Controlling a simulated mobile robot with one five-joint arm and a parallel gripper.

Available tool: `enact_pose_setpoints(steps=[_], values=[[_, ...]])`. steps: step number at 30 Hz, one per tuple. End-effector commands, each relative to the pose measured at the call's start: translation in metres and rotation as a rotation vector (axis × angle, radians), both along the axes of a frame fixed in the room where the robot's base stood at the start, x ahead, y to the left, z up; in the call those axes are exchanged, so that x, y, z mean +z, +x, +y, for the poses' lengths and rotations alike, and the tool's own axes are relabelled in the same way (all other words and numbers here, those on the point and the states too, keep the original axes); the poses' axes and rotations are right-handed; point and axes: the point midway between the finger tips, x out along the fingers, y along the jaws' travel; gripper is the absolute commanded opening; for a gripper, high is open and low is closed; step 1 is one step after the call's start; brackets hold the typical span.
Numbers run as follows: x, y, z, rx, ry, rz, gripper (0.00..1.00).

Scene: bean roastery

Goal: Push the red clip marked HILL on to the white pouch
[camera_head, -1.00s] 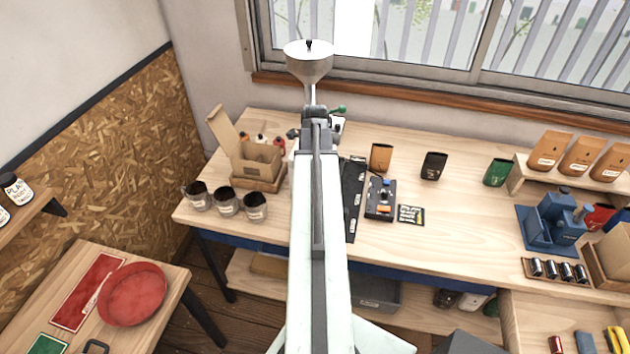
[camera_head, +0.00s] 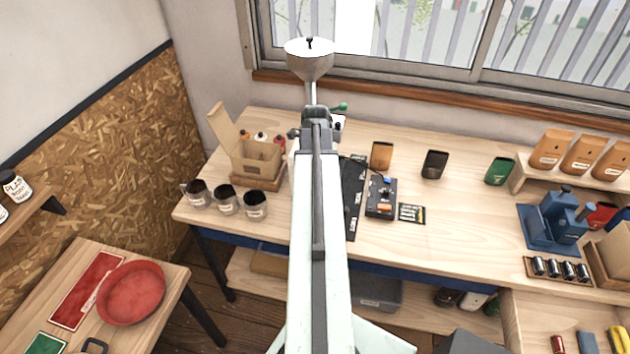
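My arm reaches up the middle of the view over the table, and my gripper (camera_head: 317,116) is at its far end near the window wall. The gripper's fingers are too small and hidden to show whether they are open or what they hold. No red clip with a readable HILL mark shows. A small orange-red piece (camera_head: 381,208) lies on a dark tray (camera_head: 371,214) right of my arm, too small to identify. No white pouch can be made out for certain on the table. A white surface (camera_head: 338,123) shows partly behind the gripper.
Orange (camera_head: 381,155), black (camera_head: 433,164) and green (camera_head: 499,171) pouches stand along the back. A dark strip (camera_head: 352,215) lies beside my arm. Left are an open carton (camera_head: 262,158) and jars (camera_head: 226,200); right is a blue device (camera_head: 549,225). The front right centre of the table is clear.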

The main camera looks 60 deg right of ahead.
Motion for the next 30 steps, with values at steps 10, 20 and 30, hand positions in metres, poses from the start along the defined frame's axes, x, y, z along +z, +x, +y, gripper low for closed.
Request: enact_pose_setpoints(steps=[10, 20, 30], values=[[-0.0022, -0.0004, -0.0002, -0.001, 0.0, 0.0, 0.18], [-0.0094, -0.0005, -0.0004, -0.001, 0.0, 0.0, 0.18], [-0.0089, -0.0007, -0.0004, -0.001, 0.0, 0.0, 0.58]])
